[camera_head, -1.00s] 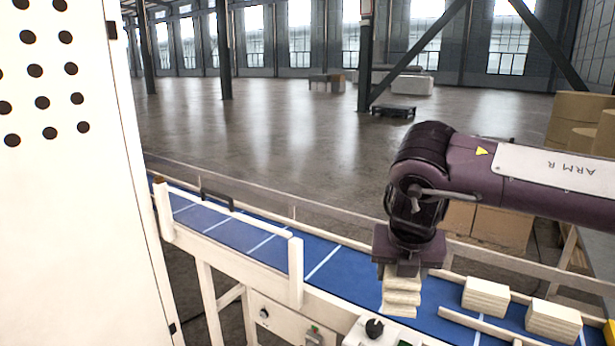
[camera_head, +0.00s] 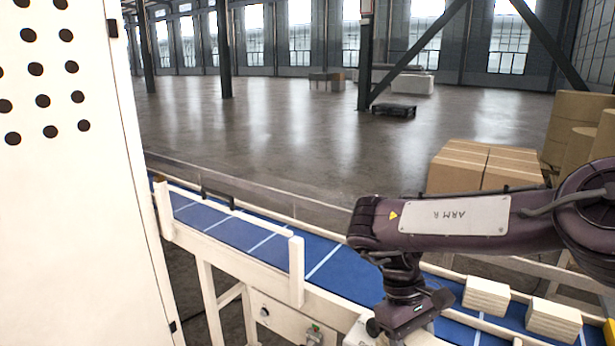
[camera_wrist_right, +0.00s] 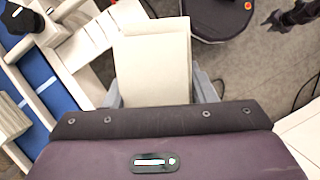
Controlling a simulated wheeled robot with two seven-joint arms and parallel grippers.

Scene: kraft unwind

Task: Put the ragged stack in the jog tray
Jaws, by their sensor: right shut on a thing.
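The ragged stack (camera_wrist_right: 155,65) is a block of cream sheets with uneven edges, large in the right wrist view. My right gripper (camera_wrist_right: 155,102) is shut on it, with grey fingers at its two sides. In the head view my right gripper (camera_head: 408,328) is low at the near edge of the conveyor, and the held stack is mostly hidden under it. I cannot make out the jog tray for certain in either view. My left gripper is not seen clearly in either view.
Two cream stacks (camera_head: 486,296) (camera_head: 553,319) sit on the blue conveyor (camera_head: 335,272) at the right. A white perforated cabinet (camera_head: 75,200) blocks the left. Cardboard boxes (camera_head: 485,165) stand behind my right arm. A control box with a dark knob is beside the belt, partly covered.

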